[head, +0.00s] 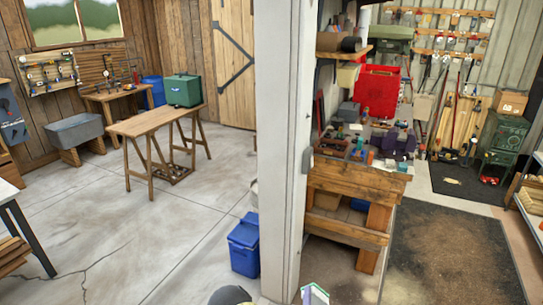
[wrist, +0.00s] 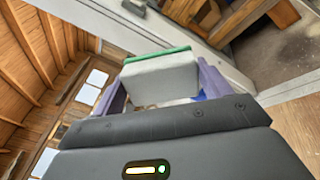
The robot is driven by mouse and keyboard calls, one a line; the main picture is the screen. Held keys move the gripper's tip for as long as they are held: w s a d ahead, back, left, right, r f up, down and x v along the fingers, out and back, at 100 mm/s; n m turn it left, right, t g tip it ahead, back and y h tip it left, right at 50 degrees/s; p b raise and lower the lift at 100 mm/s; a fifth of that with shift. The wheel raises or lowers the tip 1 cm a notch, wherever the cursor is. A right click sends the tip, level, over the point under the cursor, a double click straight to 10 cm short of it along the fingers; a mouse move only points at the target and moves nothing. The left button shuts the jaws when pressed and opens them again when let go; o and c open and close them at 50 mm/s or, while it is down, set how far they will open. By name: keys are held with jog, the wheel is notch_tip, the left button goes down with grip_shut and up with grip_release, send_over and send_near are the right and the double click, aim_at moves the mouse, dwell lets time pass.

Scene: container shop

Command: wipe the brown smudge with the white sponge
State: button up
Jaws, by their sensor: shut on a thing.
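My gripper (wrist: 163,71) is shut on a white sponge (wrist: 165,83) with a green layer along its far edge. The sponge sits between the two purple fingers in the wrist view. In the head view only a small part of my gripper and the sponge's pale and green edge (head: 315,294) shows at the bottom border. I cannot make out a distinct brown smudge in either view.
A white post (head: 284,150) stands mid-view, with a blue bin (head: 244,246) beside its foot. A cluttered wooden workbench (head: 345,205) is right of it, by a dark mat (head: 455,245). Left, open floor surrounds a wooden trestle table (head: 150,122) bearing a green box (head: 183,90).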

jog(key=shift+n+y, duration=0.6)
jog(key=shift+y, duration=0.3)
jog(key=s+f, duration=0.2)
jog(key=s+d+f, duration=0.1)
jog(key=f, duration=0.1)
jog(key=shift+s+d, duration=0.2)
jog(key=shift+s, duration=0.2)
jog(key=d, duration=0.7)
jog(key=shift+f, duration=0.1)
